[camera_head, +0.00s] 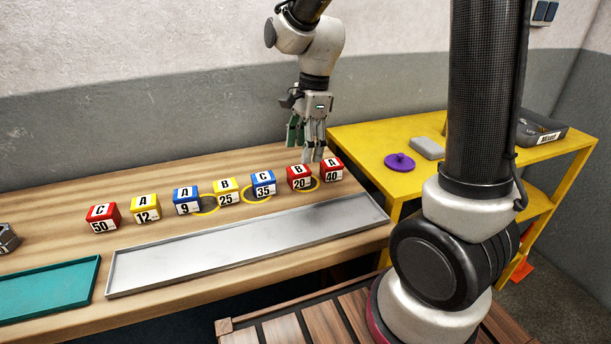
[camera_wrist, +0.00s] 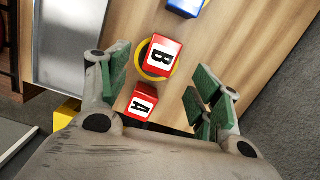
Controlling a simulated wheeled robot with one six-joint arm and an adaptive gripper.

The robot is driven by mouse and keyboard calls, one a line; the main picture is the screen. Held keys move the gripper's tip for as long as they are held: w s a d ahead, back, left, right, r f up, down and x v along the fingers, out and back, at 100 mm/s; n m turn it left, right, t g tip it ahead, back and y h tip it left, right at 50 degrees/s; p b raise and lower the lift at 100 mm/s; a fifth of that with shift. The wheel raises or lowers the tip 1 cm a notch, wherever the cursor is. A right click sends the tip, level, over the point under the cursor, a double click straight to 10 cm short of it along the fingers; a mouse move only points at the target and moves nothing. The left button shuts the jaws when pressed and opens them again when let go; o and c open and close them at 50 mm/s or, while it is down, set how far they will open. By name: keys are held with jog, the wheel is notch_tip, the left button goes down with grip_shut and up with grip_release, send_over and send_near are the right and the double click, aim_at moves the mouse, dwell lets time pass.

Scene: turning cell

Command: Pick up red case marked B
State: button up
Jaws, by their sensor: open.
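The red case marked B (camera_head: 299,178) stands on the wooden bench toward its right end, with 20 on its front. In the wrist view the red case marked B (camera_wrist: 161,56) sits on a yellow ring, with its letter facing up. My gripper (camera_head: 310,152) is above and just behind it, pointing down. In the wrist view my gripper (camera_wrist: 160,75) has its green-padded fingers spread wide, with the case between and slightly beyond them. Nothing is held.
A red case marked A (camera_head: 332,170) stands close to the right of B. A blue case marked C (camera_head: 263,184) stands to the left. Several more cases line the bench. A grey tray (camera_head: 130,277) lies in front. A yellow table (camera_head: 365,145) is at right.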

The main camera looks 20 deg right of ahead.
aim_at(299, 169)
jog(key=shift+f+m, duration=0.2)
jog(key=shift+m, duration=0.2)
jog(key=f, duration=0.3)
jog(key=a+f, duration=0.1)
jog(key=f, duration=0.3)
jog(key=shift+a+f, duration=0.2)
jog(key=c, duration=1.2)
